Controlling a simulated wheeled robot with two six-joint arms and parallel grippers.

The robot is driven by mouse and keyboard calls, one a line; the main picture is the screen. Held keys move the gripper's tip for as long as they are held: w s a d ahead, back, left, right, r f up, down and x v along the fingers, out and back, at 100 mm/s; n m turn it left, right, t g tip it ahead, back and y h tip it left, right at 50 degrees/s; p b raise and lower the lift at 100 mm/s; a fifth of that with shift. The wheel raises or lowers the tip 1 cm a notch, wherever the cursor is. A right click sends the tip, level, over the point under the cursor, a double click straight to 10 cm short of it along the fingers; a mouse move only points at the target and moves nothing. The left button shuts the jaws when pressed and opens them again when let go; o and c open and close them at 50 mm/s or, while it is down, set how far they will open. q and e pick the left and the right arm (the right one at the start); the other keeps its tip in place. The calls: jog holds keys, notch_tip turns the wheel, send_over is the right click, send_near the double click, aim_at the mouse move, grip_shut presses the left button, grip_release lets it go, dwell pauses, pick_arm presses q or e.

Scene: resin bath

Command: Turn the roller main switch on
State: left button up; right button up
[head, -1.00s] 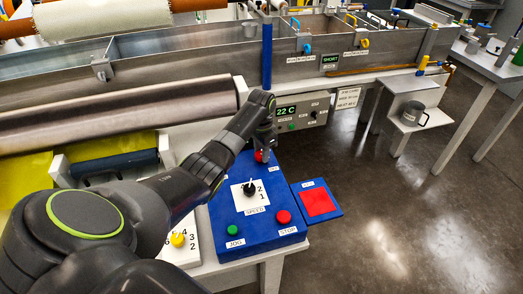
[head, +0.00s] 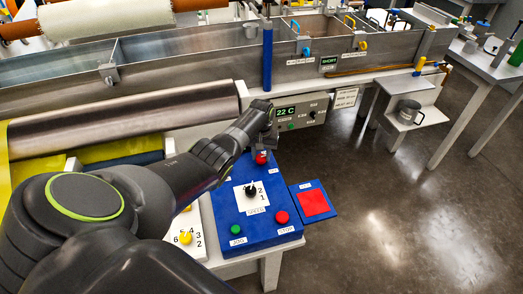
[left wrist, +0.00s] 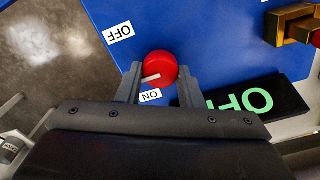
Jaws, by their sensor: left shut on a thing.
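The roller main switch is a red round knob (left wrist: 160,68) with a white pointer mark, on a blue control box (head: 226,212). In the left wrist view its pointer aims down-left, close to the ON label (left wrist: 150,96) and away from the OFF label (left wrist: 118,32). My left gripper (left wrist: 159,75) is shut on the knob, one finger on each side. In the head view the red knob (head: 261,159) shows just under the left gripper (head: 264,148), at the box's far edge. My right gripper is not in view.
The box also carries a black speed dial (head: 250,190), a green jog button (head: 236,230) and a red stop button (head: 281,217). A red pad (head: 313,203) lies to its right. A yellow knob (head: 186,238) is at left. A metal roller (head: 120,118) lies behind my arm.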

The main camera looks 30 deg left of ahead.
aim_at(260, 156)
pick_arm(q)
jog(key=n, duration=0.2)
jog(key=n+p, duration=0.1)
jog(key=shift+r+n, duration=0.2)
jog(key=shift+n, duration=0.2)
jog(key=shift+a+f+n+p, duration=0.15)
jog(key=shift+n+p, duration=0.55)
jog(key=shift+n, duration=1.5)
jog(key=o, duration=1)
jog(key=shift+c, duration=0.2)
jog(key=shift+s, duration=0.1)
notch_tip(260, 156, up, 7)
jog(key=p, duration=0.3)
jog(key=shift+f, duration=0.2)
notch_tip(260, 156, up, 11)
jog(key=shift+f, duration=0.2)
